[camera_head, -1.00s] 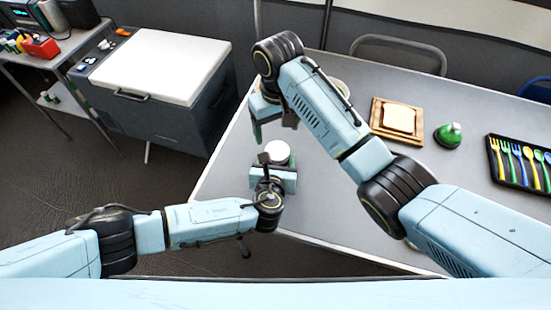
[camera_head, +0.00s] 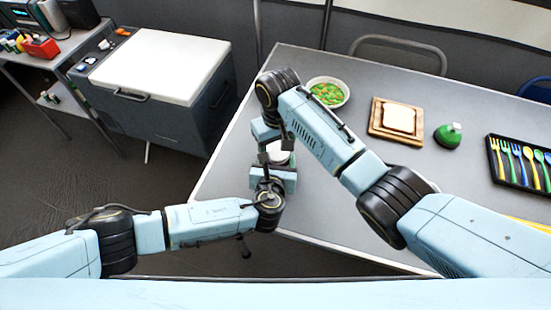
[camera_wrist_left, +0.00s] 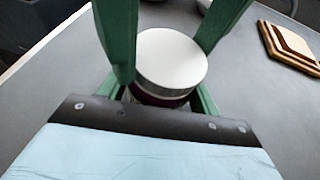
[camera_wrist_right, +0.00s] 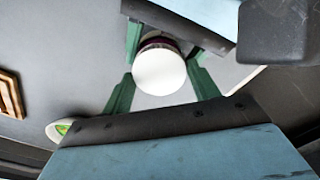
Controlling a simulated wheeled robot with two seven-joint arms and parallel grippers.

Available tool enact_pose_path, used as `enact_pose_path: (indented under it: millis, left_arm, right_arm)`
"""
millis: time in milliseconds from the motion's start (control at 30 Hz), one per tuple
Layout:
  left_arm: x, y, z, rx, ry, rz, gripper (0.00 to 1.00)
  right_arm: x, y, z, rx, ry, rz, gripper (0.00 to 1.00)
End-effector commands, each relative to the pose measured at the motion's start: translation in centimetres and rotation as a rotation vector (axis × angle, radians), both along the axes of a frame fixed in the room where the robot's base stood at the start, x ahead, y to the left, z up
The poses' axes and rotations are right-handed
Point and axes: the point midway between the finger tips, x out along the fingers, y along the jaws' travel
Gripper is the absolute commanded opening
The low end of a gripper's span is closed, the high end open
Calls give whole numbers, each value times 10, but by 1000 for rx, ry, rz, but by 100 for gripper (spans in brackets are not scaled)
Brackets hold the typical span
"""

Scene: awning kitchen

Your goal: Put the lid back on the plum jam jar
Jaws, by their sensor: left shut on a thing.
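The plum jam jar (camera_wrist_left: 158,99) stands upright with dark plum colour under its rim. My left gripper (camera_wrist_left: 158,92) is shut on it from the near side. The white lid (camera_wrist_left: 172,62) sits on top of the jar and looks level; whether it is tight I cannot tell. The lid also shows in the right wrist view (camera_wrist_right: 160,73) and partly in the head view (camera_head: 280,157). My right gripper (camera_wrist_right: 162,82) is over the jar with its green fingers apart, one on each side of the lid. Whether they touch it I cannot tell.
A bowl of vegetables (camera_head: 327,93), bread on a wooden board (camera_head: 375,128), a green bottle-like item (camera_head: 448,136) and a cutlery tray (camera_head: 519,183) stand to the right. The table (camera_head: 215,180) is bare left of the jar, with its edge close by.

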Motion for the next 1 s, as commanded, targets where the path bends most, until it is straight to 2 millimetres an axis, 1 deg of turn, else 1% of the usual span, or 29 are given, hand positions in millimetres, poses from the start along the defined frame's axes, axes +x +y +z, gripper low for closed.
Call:
enact_pose_path:
  millis: [33, 200, 400, 433, 600, 867, 1000]
  left_arm:
    - [0, 0, 0, 0, 1, -1, 0]
    - [0, 0, 0, 1, 1, -1, 0]
    - [0, 0, 0, 1, 1, -1, 0]
    - [0, 0, 0, 1, 1, -1, 0]
    - [0, 0, 0, 1, 1, -1, 0]
    - [0, 0, 0, 0, 1, 0, 0]
    - [0, 0, 0, 0, 1, 0, 0]
  right_arm:
    - [0, 0, 0, 0, 0, 0, 53]
    - [0, 0, 0, 1, 0, 0, 31]
    - [0, 1, 0, 2, 1, -4, 30]
    - [0, 1, 0, 2, 1, -4, 60]
    - [0, 1, 0, 1, 0, -4, 82]
    - [0, 0, 1, 1, 0, -5, 83]
    - [1, 1, 10, 3, -3, -5, 83]
